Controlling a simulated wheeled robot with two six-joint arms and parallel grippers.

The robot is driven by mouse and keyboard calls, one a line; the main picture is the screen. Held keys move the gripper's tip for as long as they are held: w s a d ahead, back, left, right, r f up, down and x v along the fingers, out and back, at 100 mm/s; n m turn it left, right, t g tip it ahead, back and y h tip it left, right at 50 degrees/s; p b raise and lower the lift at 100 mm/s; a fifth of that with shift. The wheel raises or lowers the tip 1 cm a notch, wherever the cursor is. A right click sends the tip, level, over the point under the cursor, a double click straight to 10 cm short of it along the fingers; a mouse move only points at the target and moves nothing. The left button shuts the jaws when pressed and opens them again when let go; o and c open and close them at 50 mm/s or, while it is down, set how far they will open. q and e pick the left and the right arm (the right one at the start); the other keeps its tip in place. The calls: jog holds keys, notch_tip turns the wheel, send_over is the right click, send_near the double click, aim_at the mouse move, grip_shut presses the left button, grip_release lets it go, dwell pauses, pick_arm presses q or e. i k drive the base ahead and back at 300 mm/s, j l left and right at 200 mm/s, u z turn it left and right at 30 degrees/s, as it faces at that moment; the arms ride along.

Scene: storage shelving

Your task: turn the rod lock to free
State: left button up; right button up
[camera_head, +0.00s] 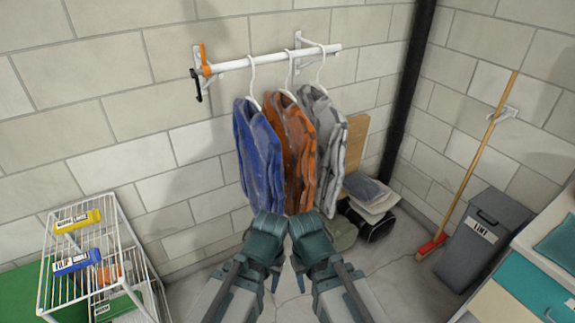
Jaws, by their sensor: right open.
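The clothes rod (275,60) is a white bar fixed to the wall at the upper left and middle. The rod lock (205,60) shows as an orange lever at its left end, standing roughly upright. Three garments hang from the rod on white hangers: blue (258,155), orange (291,150) and grey (325,135). My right gripper (300,272) is low in the middle, well below the rod, open and touching nothing that I can see. My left gripper (274,276) is beside it, its jaws too hidden to read.
A black hook (196,85) hangs below the rod's left end. A white wire rack (105,265) stands at the lower left. At the right are a broom (480,150), a grey bin (485,240) and a cabinet (520,285). The wall left of the rod is clear.

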aim_at(205, 66)
jog(key=i+j, duration=0.25)
jog(key=j, duration=0.15)
jog(key=i+j, duration=0.55)
jog(key=j, duration=0.25)
